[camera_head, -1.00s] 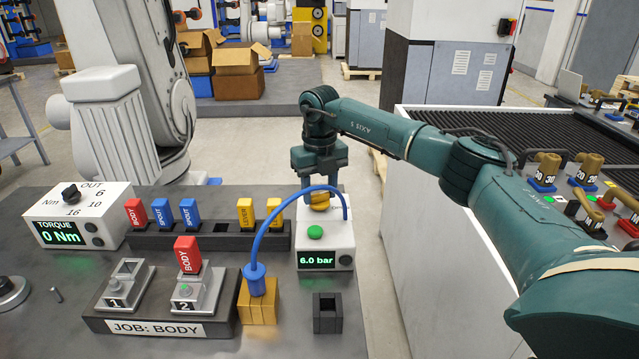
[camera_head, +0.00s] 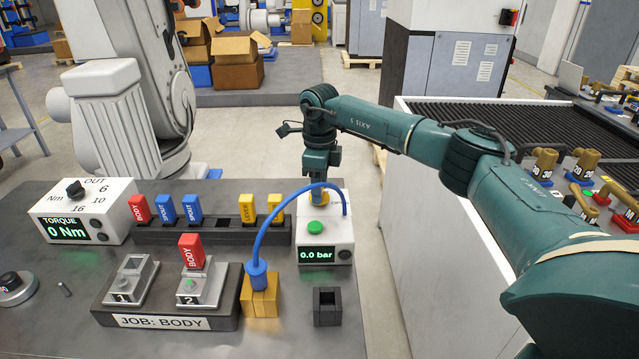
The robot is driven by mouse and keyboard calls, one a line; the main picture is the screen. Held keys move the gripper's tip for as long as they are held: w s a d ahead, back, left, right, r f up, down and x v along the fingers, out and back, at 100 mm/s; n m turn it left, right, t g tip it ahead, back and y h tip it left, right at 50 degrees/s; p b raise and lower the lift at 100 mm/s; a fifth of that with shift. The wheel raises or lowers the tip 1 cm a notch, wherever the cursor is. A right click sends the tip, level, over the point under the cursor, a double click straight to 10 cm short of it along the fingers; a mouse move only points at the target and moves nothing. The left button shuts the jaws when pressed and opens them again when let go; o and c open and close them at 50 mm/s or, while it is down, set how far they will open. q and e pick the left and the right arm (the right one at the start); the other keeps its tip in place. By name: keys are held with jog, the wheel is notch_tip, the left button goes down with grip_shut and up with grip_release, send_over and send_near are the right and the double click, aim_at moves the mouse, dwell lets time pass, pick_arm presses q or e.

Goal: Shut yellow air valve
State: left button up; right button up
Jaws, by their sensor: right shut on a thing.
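The white air box (camera_head: 345,233) stands at the right end of the grey bench, with a green button (camera_head: 315,227) and a display (camera_head: 317,254) reading 0.0 bar. My right gripper (camera_head: 318,194) points down onto the top of this box. It is shut on the yellow air valve (camera_head: 311,201), which is mostly hidden behind the fingers and the blue hose, so its handle angle is hard to see. My left gripper is not in view.
A blue hose (camera_head: 262,235) arches from the box to a brass block (camera_head: 262,305). A rack (camera_head: 215,231) of red, blue and yellow tagged pieces stands left of the box. A torque unit (camera_head: 100,200) and the job tray (camera_head: 165,323) lie further left.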

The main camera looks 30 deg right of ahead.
jog(key=shift+r+n, duration=0.1)
jog(key=shift+n, duration=1.1)
jog(key=o, duration=1)
notch_tip(320, 180, up, 13)
jog(key=shift+r+b, duration=0.1)
jog(key=shift+b, duration=0.55)
